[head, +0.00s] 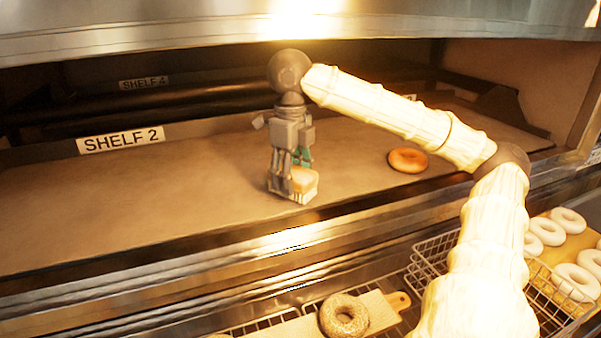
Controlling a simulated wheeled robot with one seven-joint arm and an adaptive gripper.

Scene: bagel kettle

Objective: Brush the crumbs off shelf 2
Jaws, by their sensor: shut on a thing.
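Shelf 2 (90,200) is a wide brown surface inside the oven, marked by a white "SHELF 2" label (120,140) at the back left. My gripper (290,180) points down over the middle of the shelf, near its front edge. It is shut on a brush with a pale block-like head (303,184), which is down at the shelf surface. A bit of teal shows beside the fingers, and the rest of the brush's handle is hidden by the gripper. I cannot make out crumbs on the shelf at this size.
An orange-brown bagel (408,160) lies on shelf 2, right of my gripper. A "SHELF 4" label (144,83) shows behind. Below, a seeded bagel (344,316) lies on a wooden board (398,301), near a wire basket (432,262) and several pale bagels (568,220). The shelf's left side looks clear.

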